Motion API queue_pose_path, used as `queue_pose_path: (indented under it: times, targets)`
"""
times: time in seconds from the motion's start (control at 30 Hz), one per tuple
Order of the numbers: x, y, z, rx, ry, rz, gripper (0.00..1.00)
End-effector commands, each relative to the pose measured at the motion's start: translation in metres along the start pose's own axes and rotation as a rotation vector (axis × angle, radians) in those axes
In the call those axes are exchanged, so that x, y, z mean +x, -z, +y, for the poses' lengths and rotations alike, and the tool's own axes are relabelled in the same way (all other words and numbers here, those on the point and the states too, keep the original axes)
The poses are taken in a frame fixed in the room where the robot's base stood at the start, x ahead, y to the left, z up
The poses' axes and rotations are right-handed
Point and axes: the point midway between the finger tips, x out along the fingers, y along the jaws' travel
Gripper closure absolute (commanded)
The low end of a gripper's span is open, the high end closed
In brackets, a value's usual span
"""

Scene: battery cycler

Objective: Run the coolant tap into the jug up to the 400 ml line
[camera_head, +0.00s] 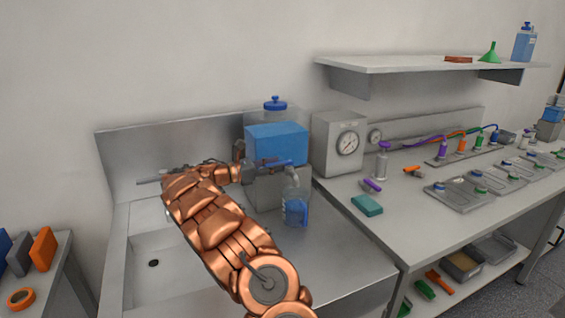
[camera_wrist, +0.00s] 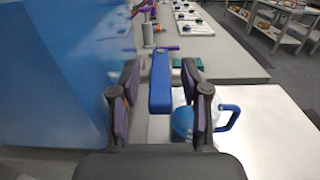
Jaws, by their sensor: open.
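The coolant tank (camera_head: 276,146) is a blue block on a grey stand with a blue-capped bottle top. Its tap has a blue lever (camera_wrist: 160,84), which in the wrist view lies between the two fingers of my gripper (camera_wrist: 163,72). The fingers are open, with a gap visible on each side of the lever. In the head view my gripper (camera_head: 264,168) is in front of the tank, above and left of the jug. The clear jug (camera_head: 293,211), with a blue handle (camera_wrist: 229,118), stands below the tap. Blue shows inside it; its level and marks are too small to read.
A sink basin (camera_head: 150,240) is at left. A gauge box (camera_head: 337,143) stands right of the tank. The bench (camera_head: 400,215) at right holds a teal sponge (camera_head: 367,205), a purple-topped bottle (camera_head: 382,160) and trays (camera_head: 460,198). A shelf (camera_head: 420,65) hangs above.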

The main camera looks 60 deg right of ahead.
Motion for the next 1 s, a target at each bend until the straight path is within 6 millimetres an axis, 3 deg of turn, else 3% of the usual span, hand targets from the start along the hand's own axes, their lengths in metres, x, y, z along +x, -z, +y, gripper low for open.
queue_pose_path:
  times: [0.2, 0.57, 1.0]
  targets:
    - [0.025, -0.001, -0.001, -0.001, 0.005, -0.001, 0.54]
    - [0.030, 0.000, -0.001, 0.000, 0.003, -0.001, 0.54]
    - [0.030, 0.000, 0.000, 0.000, 0.002, -0.001, 0.98]
